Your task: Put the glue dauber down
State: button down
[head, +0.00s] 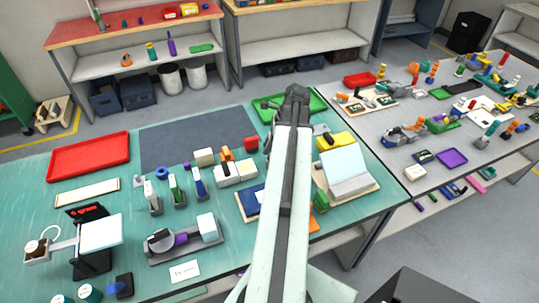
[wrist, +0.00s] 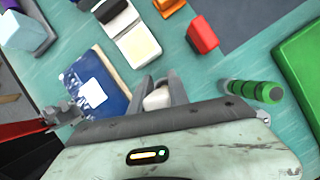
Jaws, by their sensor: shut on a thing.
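My gripper (wrist: 164,88) shows in the wrist view, its grey fingers closed on a pale, whitish thing (wrist: 157,98). This looks to be the glue dauber, but most of it is hidden by the fingers and the gripper body. A green ribbed cylinder (wrist: 256,90) lies just right of the fingers; I cannot tell whether it is part of the held thing. In the head view my gripper (head: 297,93) is a dark shape at the far end of my arm, over the back of the green table near a green tray (head: 315,102); the held thing is not clear there.
Below the gripper in the wrist view are a blue board with a white patch (wrist: 92,92), white blocks (wrist: 138,46) and a red block (wrist: 203,36). In the head view, a dark mat (head: 190,135) has free room; a red tray (head: 90,156) is at left.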

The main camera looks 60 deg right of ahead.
notch_tip(320, 180, down, 4)
jog(key=shift+r+b, duration=0.25)
jog(key=shift+b, duration=0.95)
jog(key=shift+r, duration=0.25)
jog(key=shift+f, duration=0.2)
jog(key=c, duration=1.3)
grip_release()
jog(key=shift+o, duration=0.2)
jog(key=shift+r+p, duration=0.55)
jog(key=p+v, duration=1)
jog(key=v, duration=0.1)
